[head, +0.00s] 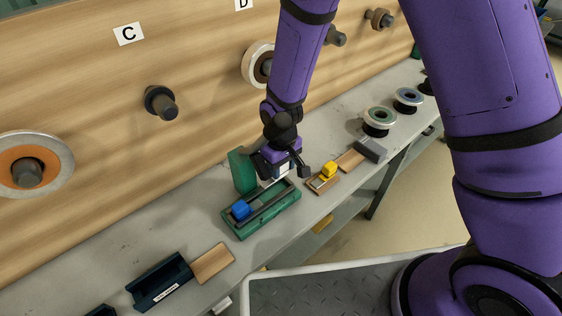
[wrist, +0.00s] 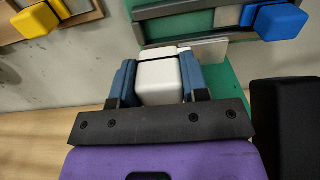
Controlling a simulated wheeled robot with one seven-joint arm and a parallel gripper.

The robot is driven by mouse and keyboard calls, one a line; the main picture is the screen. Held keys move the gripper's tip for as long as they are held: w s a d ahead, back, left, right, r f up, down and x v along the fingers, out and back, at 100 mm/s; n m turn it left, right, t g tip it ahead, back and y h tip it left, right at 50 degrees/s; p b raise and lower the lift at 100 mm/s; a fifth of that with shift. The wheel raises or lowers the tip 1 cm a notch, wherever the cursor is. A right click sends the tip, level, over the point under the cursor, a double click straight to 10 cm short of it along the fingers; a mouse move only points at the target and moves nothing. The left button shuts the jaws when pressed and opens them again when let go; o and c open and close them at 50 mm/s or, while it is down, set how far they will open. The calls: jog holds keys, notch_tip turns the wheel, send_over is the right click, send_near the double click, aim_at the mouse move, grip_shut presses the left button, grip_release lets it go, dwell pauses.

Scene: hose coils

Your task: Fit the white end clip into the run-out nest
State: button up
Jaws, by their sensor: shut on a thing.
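My gripper (wrist: 157,88) is shut on the white end clip (wrist: 158,80), which sits between its two blue fingers. In the head view my gripper (head: 282,168) is over the far right end of the green fixture (head: 262,228), and a little of the white clip (head: 284,171) shows below it. The blue clip (head: 241,210) sits at the near left end of that fixture; it also shows in the wrist view (wrist: 280,21). I cannot tell for certain which holder is the run-out nest, nor whether the white clip touches the fixture.
A yellow clip (head: 329,170) sits on a wooden base to the right. A dark blue tray (head: 160,281) with a small label stands at the front left. Reels (head: 379,121) lie further along the bench. A green upright plate (head: 242,171) stands behind the fixture.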

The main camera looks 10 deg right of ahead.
aim_at(281, 189)
jog(key=shift+f, duration=2)
jog(key=shift+f, duration=1.25)
jog(key=o, duration=1.1)
jog(key=shift+o, duration=0.2)
jog(key=shift+r, duration=0.2)
jog(key=shift+r, duration=0.3)
jog(key=shift+r, duration=1.85)
notch_tip(281, 189, up, 11)
jog(key=shift+f, duration=0.15)
